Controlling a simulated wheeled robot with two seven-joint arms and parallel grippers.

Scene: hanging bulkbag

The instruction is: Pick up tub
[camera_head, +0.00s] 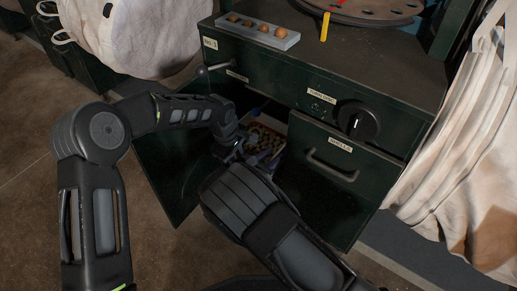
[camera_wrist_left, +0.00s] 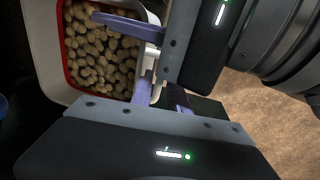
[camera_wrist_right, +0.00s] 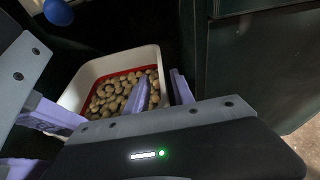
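The tub (camera_head: 272,126) is a white container with a red inner lining, filled with small tan balls. It stands inside the dark cabinet's open compartment, partly hidden by my grippers. In the left wrist view the tub (camera_wrist_left: 60,88) is at upper left; in the right wrist view the tub (camera_wrist_right: 75,92) is beyond the fingers. My left gripper (camera_wrist_left: 140,58) is open, its lavender fingers at the tub's side edge. My right gripper (camera_wrist_right: 100,108) is open, with fingers spread at the tub's near side. I cannot tell whether either touches the tub.
An open cabinet door (camera_head: 172,172) hangs at left of the compartment, and a drawer front with a handle (camera_head: 332,168) is at right. A black dial (camera_head: 357,121) sticks out above it. A grey tray of round items (camera_head: 258,31) lies on top. White bags (camera_head: 140,35) hang at both sides.

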